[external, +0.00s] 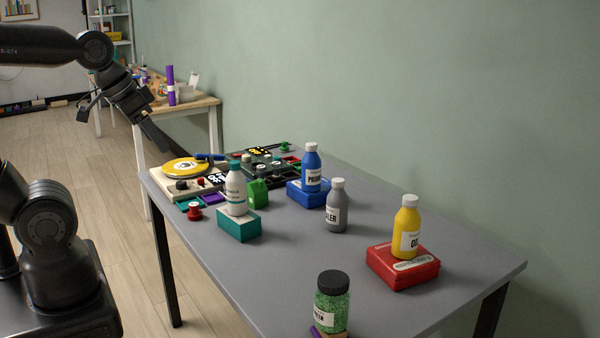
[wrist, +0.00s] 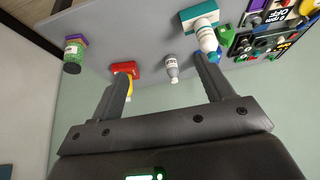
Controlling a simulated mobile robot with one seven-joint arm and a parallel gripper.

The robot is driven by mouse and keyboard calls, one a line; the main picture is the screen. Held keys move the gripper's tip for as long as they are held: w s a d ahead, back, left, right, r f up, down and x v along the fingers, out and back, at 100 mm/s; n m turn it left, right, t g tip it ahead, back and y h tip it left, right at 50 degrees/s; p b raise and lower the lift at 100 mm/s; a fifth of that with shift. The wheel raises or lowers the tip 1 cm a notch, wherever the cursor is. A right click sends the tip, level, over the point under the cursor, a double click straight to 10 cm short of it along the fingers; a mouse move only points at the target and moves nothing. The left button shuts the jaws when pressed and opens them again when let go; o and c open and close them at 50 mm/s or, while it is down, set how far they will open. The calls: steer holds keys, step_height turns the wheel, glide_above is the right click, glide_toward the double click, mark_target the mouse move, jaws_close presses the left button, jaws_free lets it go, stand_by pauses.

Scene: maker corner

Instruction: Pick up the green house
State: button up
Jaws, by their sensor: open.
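The white bottle stands on a teal box (external: 238,226). A blue bottle (external: 312,166) on a blue box, a grey bottle (external: 337,208), a yellow bottle (external: 407,222) on a red box and a green jar (external: 332,299) stand rightward. A turntable (external: 187,168) lies behind left.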

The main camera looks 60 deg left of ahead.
steer(key=shift+o, duration=0.6)
steer(key=shift+w, duration=0.1)
steer(key=n+g, duration=0.1)
steer(key=n, duration=0.1)
glide_above(250, 183)
steer(key=s, duration=0.2)
steer(key=shift+y, duration=0.3)
step_height(250, 183, down, 23)
steer(key=shift+s+d+r, duration=0.1)
steer(key=shift+d+r, duration=0.05)
steer(key=shift+r, duration=0.05)
steer(key=x, duration=0.5)
steer(key=shift+f, duration=0.1)
steer(key=shift+a+x, duration=0.1)
steer(key=shift+x, duration=1.3)
steer(key=shift+a+x, duration=0.15)
steer(key=shift+x, duration=1.3)
